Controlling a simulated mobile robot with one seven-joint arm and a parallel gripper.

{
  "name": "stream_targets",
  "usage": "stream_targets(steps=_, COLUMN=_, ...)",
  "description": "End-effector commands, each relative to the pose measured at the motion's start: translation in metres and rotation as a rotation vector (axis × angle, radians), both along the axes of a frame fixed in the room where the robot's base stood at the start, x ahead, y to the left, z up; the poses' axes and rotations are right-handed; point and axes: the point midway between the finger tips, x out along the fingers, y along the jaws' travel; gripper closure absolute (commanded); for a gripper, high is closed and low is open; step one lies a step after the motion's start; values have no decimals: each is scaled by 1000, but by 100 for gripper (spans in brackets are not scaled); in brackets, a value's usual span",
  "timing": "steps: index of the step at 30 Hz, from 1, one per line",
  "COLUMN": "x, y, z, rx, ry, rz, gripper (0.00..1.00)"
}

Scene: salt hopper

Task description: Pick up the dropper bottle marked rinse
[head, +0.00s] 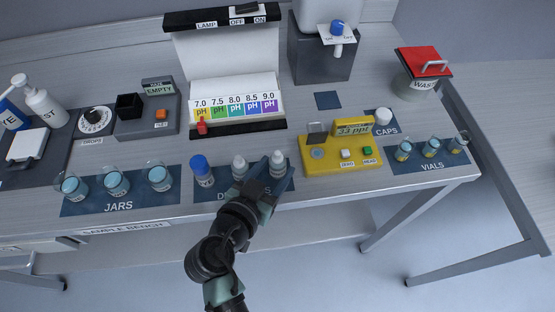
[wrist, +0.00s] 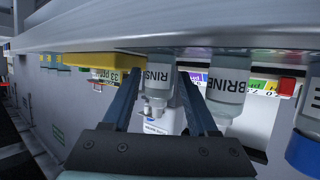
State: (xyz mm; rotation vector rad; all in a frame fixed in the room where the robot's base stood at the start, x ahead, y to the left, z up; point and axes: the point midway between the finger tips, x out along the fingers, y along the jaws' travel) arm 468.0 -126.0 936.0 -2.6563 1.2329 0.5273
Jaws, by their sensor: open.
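The rinse dropper bottle (wrist: 158,78) is a clear bottle with a pale cap, lettered RINS in the part of its label that shows in the wrist view. In the head view, the rinse bottle (head: 278,160) stands at the right of the droppers mat (head: 222,192). My gripper (head: 276,176) is open, with its fingers at either side of the bottle. In the wrist view, the bottle shows between the fingers of my gripper (wrist: 160,88). Whether either finger touches it, I cannot tell. The wrist view appears upside down.
The brine bottle (wrist: 228,88) stands close beside the rinse bottle; it is also in the head view (head: 239,165). A blue-capped bottle (head: 202,172) is farther left. A yellow meter (head: 342,155) stands just right. The pH panel (head: 236,108) is behind.

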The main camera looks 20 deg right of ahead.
Motion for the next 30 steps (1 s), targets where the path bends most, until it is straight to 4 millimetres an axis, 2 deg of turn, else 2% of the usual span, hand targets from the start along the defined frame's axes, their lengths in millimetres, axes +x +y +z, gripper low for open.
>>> stream_targets(steps=4, x=10, y=-12, z=-6, rx=0, ry=0, rz=-1, gripper=41)
stream_targets(steps=12, x=11, y=-14, z=-8, rx=1, ry=-1, rz=1, gripper=41)
stream_targets(steps=22, x=11, y=-13, z=-8, rx=0, ry=0, rz=1, gripper=100)
stream_targets(steps=30, x=11, y=-13, z=-7, rx=1, ry=-1, rz=1, gripper=100)
